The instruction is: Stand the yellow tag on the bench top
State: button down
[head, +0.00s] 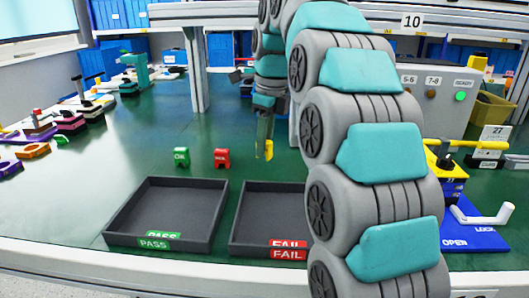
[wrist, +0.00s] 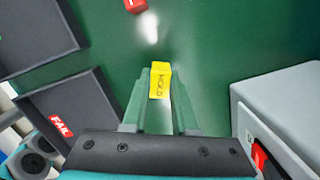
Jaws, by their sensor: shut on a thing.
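The yellow tag (wrist: 160,82), marked HOLD, sits between the fingertips of my gripper (wrist: 160,90) in the wrist view. In the head view the tag (head: 268,150) shows at the lower end of my gripper (head: 266,140), over the green bench top (head: 130,150). My gripper is shut on the tag. I cannot tell whether the tag's underside touches the bench. My arm hides part of the bench to the right of it.
A green tag (head: 181,156) and a red tag (head: 222,158) stand on the bench to the left. The PASS tray (head: 112,225) and FAIL tray (head: 236,222) lie nearer. A grey control box (head: 440,105) stands at the right. Bench around the yellow tag looks clear.

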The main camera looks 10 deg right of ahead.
jog(key=shift+f, duration=1.25)
jog(key=shift+f, duration=0.1)
jog(key=c, duration=0.7)
grip_release()
